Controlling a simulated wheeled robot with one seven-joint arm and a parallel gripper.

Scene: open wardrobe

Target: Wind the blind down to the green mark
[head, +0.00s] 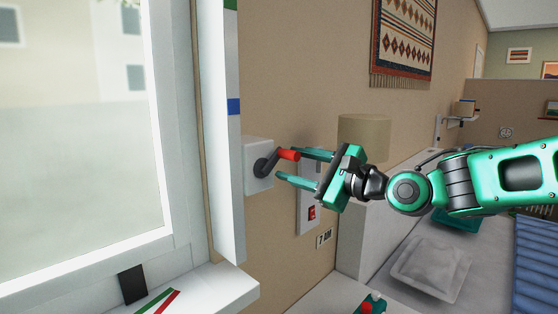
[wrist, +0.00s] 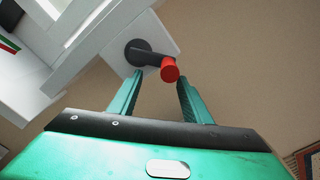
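A dark crank (head: 266,165) with a red handle (head: 289,155) sticks out of a white box (head: 258,152) on the wall right of the window. My gripper (head: 284,164) is open, its two fingers pointing at the crank. In the wrist view the red handle (wrist: 170,70) shows just beyond the fingertips (wrist: 160,78), nearer the right finger; I cannot tell whether they touch. A green mark (head: 231,4) is at the top of the white window post, with a blue mark (head: 234,106) lower down. No blind is visible over the glass in view.
A panel with a red switch (head: 312,212) is on the wall below the crank. The window sill (head: 215,290) juts out at lower left. A lampshade (head: 364,137) stands behind my gripper. A bed with a pillow (head: 428,270) is at right.

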